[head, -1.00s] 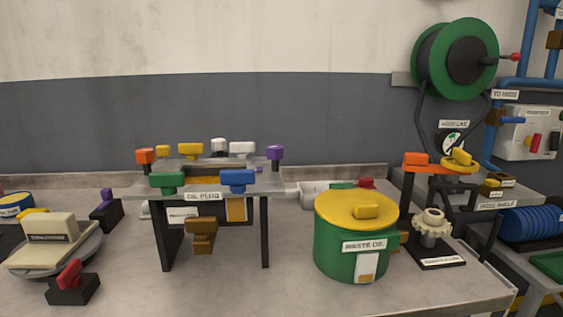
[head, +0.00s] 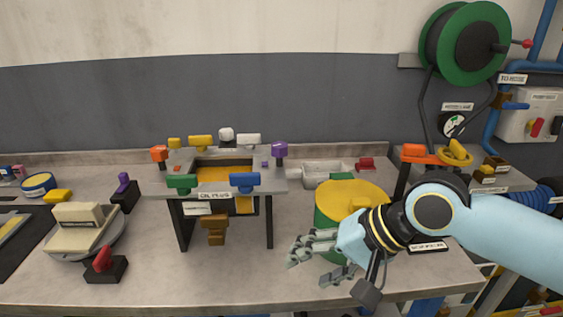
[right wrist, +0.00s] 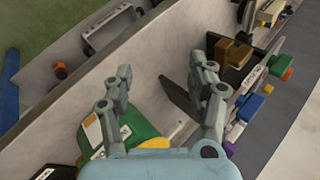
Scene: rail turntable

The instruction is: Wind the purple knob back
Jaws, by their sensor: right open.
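A purple knob (head: 280,149) stands upright at the back right corner of the grey raised stand (head: 160,190). A second purple handle (head: 123,182) sits tilted on a black block left of the stand. My right gripper (head: 308,268) is open and empty, low in front of the green waste oil drum and partly hiding it, well below and right of the knob on the stand. In the right wrist view the open fingers (right wrist: 160,66) have bare bench between them, and a purple piece (right wrist: 230,149) shows at lower right. My left gripper is not in view.
The stand also carries a blue knob (head: 244,182), a green one (head: 182,182), and orange, yellow and white ones. The yellow-lidded drum (head: 340,195) stands right of it. A red handle (head: 104,259) is at front left. The front middle bench is clear.

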